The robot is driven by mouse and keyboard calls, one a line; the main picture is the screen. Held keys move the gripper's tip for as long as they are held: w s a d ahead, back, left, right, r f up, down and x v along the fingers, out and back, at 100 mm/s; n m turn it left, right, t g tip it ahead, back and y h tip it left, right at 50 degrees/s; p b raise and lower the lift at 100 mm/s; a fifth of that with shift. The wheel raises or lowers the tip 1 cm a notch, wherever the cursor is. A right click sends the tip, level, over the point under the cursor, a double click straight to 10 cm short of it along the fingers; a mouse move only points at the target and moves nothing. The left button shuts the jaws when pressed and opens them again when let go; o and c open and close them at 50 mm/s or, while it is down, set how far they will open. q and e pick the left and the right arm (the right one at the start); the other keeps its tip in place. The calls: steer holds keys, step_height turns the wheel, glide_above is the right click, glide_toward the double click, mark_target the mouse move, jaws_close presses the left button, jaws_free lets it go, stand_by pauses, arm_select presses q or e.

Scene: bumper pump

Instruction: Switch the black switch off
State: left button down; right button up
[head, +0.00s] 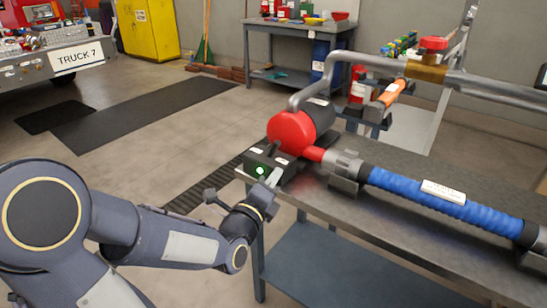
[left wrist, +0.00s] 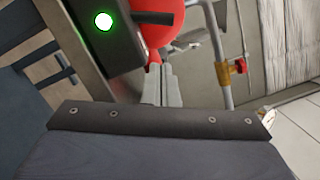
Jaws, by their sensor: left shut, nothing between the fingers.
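The black switch box (head: 266,164) sits at the near left corner of the metal bench, with a lit green light on its face. Its dark lever (head: 272,147) shows on top. In the left wrist view the green light and the black lever (left wrist: 152,18) are near the top. My left gripper (head: 274,177) is shut and empty, just beside the box at its right front. Its fingertips (left wrist: 162,72) lie below the lever in the wrist view, apart from it as far as I can tell. My right gripper is not in view.
A red and black pump (head: 291,133) stands right behind the switch box. A blue hose (head: 418,194) and grey pipes (head: 450,80) run across the metal bench (head: 390,240). The floor to the left is open, with a dark mat (head: 140,115).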

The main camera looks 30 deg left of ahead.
mark_target(273, 167)
arm_select(q)
steer(key=w, duration=0.1)
steer(key=w+a, duration=0.1)
steer(key=w+r, duration=0.1)
steer(key=w, duration=0.1)
steer(key=shift+a, duration=0.4)
steer(key=shift+w+a+r, duration=0.35)
steer(key=shift+w+a, duration=0.15)
steer(key=shift+a, duration=0.1)
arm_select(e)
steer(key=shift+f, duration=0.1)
